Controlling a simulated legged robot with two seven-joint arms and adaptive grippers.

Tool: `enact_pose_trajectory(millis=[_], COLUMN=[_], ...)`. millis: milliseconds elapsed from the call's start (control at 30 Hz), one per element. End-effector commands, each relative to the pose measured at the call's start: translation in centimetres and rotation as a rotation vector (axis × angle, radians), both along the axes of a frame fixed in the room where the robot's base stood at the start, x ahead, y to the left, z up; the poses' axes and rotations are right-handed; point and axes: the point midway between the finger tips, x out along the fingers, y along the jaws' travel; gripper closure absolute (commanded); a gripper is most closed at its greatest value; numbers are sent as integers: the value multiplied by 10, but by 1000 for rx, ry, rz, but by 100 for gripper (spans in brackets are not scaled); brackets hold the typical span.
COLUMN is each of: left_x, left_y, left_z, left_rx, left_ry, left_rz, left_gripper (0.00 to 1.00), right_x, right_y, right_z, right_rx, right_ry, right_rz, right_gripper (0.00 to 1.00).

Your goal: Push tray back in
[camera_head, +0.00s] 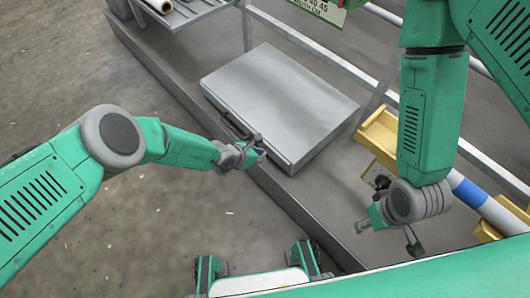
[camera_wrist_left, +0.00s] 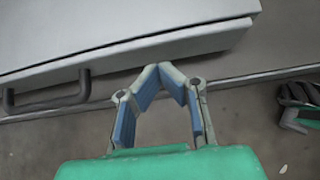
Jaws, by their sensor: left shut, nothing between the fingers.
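The tray is a flat, light-grey, box-like slab (camera_head: 283,98) on the grey base, with a dark bar handle on its front face. In the left wrist view the tray (camera_wrist_left: 120,38) fills the top, and its handle (camera_wrist_left: 48,92) is left of the fingers. My left gripper (camera_head: 257,150) is at the tray's front side, near the right end of the handle. Its fingertips (camera_wrist_left: 161,68) meet with nothing between them, close to the front face; contact cannot be told. My right gripper (camera_head: 390,232) hangs right of the tray, away from it; its fingers are unclear.
A metal rail (camera_head: 318,50) runs behind the tray. A yellow bracket (camera_head: 378,138) and a white-and-blue roller (camera_head: 470,193) are at the right. A rack with a roll (camera_head: 160,6) stands at the top left. The floor (camera_head: 60,75) at left is clear.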

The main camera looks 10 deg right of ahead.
Motion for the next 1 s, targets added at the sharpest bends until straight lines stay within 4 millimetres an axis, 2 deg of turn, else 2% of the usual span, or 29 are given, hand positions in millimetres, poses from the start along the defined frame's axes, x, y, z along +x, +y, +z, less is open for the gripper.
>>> enact_pose_trajectory(millis=[33,200,500,700,1000], left_x=[2,-8,-26,-34,-38], left_y=[9,23,48,61,67], left_z=[0,24,56,69,71], left_rx=[-2,-1,1,0,0], left_ry=[1,2,2,1,0], left_rz=[1,-1,-1,-1,-1], left_gripper=[100,100,100,100,100], right_x=[0,1,0,0,0], right_y=[0,0,0,-1,-1], right_z=[0,35,78,94,97], right_rx=[0,0,0,0,0], right_ry=[1,-1,1,1,1], right_rz=[0,0,0,0,0], right_gripper=[60,60,60,60,60])
